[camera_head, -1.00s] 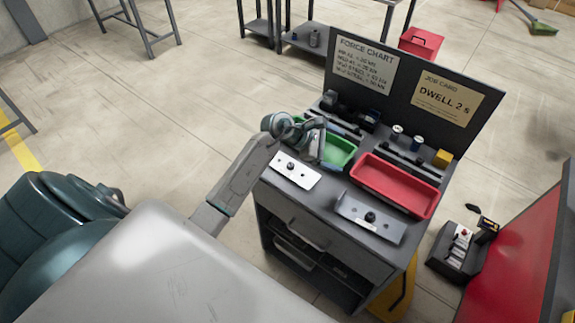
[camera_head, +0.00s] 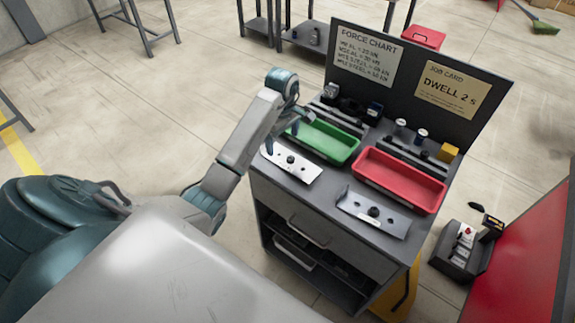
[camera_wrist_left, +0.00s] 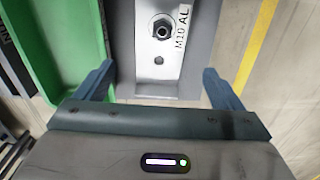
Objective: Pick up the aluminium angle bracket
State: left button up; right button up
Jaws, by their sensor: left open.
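The aluminium angle bracket (camera_head: 296,169) is a pale metal piece with a dark nut, lying at the left front of the bench top, in front of the green tray. In the left wrist view the bracket (camera_wrist_left: 190,68) shows its nut, a small hole and the marking "M10 AL". My left gripper (camera_head: 290,132) is open and empty, above the bracket's far side. In the left wrist view its fingertips (camera_wrist_left: 158,73) appear on either side of the bracket's near end; I cannot tell the exact height gap. My right gripper is not in view.
A green tray (camera_head: 334,157) lies behind the bracket, and a red tray (camera_head: 432,203) to its right. A second, darker bracket (camera_head: 350,203) lies at the right front. A sign board (camera_head: 412,62) stands along the back edge. Small bottles and a yellow block (camera_head: 448,152) stand behind the trays.

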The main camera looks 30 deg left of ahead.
aim_at(285, 158)
pick_arm(q)
jog(key=shift+d+f+b, duration=0.2)
jog(key=shift+f+b, duration=0.55)
jog(key=shift+f, duration=0.5)
jog(key=shift+s+d+f+b, duration=0.1)
jog(key=shift+d+f+b, duration=0.1)
jog(key=shift+f+b, duration=0.3)
jog(key=shift+d+f+b, duration=0.15)
jog(key=shift+d+f, duration=0.05)
jog(key=shift+f, duration=0.5)
jog(key=shift+f+p, duration=0.3)
jog(key=shift+p, duration=0.3)
jog(key=shift+a+f, duration=0.1)
jog(key=shift+f, duration=0.35)
jog(key=c, duration=1.2)
jog(key=shift+o, duration=0.2)
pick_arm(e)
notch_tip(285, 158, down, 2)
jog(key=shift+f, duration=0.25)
pick_arm(q)
jog(key=shift+r, duration=0.1)
